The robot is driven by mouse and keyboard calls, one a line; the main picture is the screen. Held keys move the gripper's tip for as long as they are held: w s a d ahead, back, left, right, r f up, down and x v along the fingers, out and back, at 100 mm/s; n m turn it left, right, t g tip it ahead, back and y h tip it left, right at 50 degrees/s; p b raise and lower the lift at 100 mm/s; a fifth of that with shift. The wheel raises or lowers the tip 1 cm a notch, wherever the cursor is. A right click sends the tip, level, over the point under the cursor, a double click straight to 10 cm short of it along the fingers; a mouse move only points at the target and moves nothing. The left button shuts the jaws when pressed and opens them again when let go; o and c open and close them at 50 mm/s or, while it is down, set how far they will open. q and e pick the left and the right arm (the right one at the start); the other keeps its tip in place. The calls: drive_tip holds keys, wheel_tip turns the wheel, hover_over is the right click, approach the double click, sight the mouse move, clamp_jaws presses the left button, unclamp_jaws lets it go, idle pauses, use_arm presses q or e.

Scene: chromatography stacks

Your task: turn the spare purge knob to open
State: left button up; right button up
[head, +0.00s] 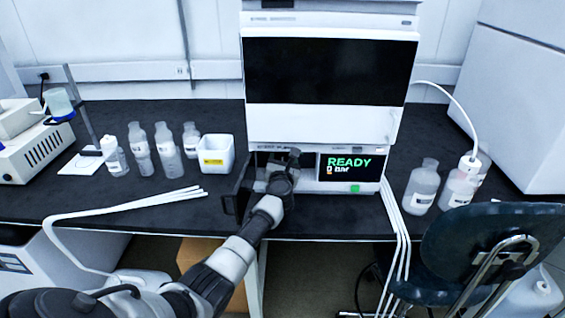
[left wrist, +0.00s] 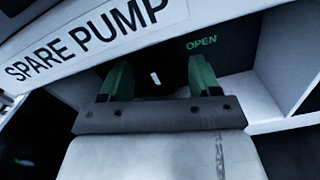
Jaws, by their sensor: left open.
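The spare pump, labelled "SPARE PUMP" in the left wrist view (left wrist: 85,40), has a dark recessed panel with a green "OPEN" mark (left wrist: 201,42). A dark knob (left wrist: 155,77) with a short white line shows faintly between the fingers; its edges blend into the dark panel. The white line is nearly upright, and "OPEN" lies to its upper right. My left gripper (left wrist: 155,80) is open, with one green finger on each side of the knob. I cannot tell whether the fingers touch it. In the head view my left gripper (head: 282,165) covers the knob. My right gripper is out of view.
The instrument stack (head: 325,122) stands over the bench, its screen (head: 351,166) reading "READY". An open dark door (head: 238,188) is left of my gripper. Bottles (head: 422,187), a white bin (head: 216,157) and white tubes (head: 150,203) lie around. A chair (head: 480,250) stands front right.

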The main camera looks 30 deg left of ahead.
use_arm(q)
drive_tip(key=c, duration=0.9)
drive_tip(key=shift+c, duration=0.2)
drive_tip(key=shift+r+m+p, duration=0.1)
drive_tip(key=shift+m+p, duration=1)
drive_tip(key=shift+m, duration=0.5)
drive_tip(key=m+p, duration=0.2)
drive_tip(key=m, duration=0.3)
drive_tip(key=m+p, duration=0.2)
drive_tip(key=m, duration=0.3)
drive_tip(key=shift+m, duration=0.4)
drive_tip(key=shift+m+p, duration=0.65)
drive_tip(key=shift+m, duration=1.25)
drive_tip(key=shift+s+m, duration=0.1)
drive_tip(key=shift+m, duration=0.2)
